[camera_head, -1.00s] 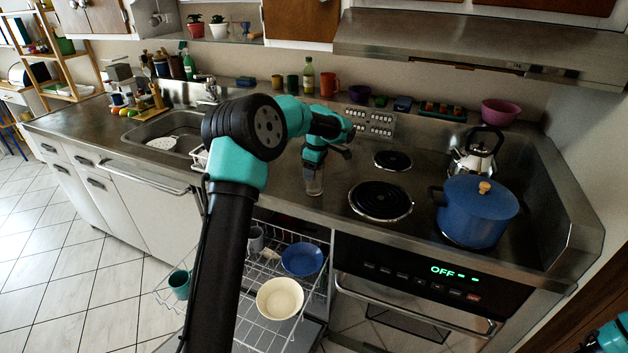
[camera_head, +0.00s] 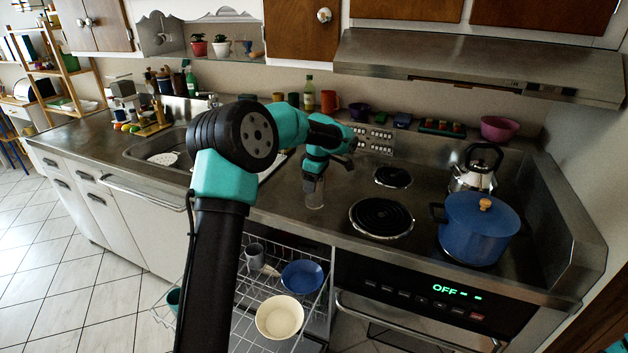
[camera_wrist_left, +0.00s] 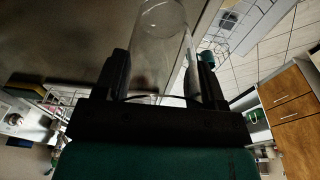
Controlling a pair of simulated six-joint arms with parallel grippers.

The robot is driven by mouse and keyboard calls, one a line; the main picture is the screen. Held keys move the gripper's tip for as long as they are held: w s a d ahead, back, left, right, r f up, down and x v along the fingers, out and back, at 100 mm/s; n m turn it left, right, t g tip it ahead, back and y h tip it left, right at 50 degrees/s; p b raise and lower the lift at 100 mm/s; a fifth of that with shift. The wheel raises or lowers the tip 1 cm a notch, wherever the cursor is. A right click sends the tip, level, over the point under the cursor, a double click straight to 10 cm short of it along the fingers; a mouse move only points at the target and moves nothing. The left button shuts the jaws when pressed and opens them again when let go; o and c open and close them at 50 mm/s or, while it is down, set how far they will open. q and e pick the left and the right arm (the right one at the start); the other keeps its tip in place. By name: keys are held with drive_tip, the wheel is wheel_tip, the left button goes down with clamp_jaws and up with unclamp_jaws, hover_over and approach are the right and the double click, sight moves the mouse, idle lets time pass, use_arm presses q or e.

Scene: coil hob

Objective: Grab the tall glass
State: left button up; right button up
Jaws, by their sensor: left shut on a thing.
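The tall glass (camera_head: 314,192) is clear and stands upright on the steel counter, left of the front coil burner. My left gripper (camera_head: 313,180) reaches down over it from above and is shut on it. In the left wrist view the glass (camera_wrist_left: 163,45) sits between the two dark fingers of the gripper (camera_wrist_left: 160,78), one finger on each side. The upper part of the glass is hidden by the gripper in the head view.
The front coil burner (camera_head: 381,218) and a blue pot (camera_head: 478,228) are to the right, with a kettle (camera_head: 473,170) behind. Below the counter edge an open dish rack (camera_head: 243,325) holds a blue bowl (camera_head: 301,275) and a cream bowl (camera_head: 280,316).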

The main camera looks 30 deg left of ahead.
use_arm(q)
drive_tip(key=s+d+r, duration=0.1)
drive_tip(key=s+d, duration=0.6)
drive_tip(key=s, duration=0.4)
drive_tip(key=shift+r, duration=0.15)
drive_tip(key=shift+s, duration=0.1)
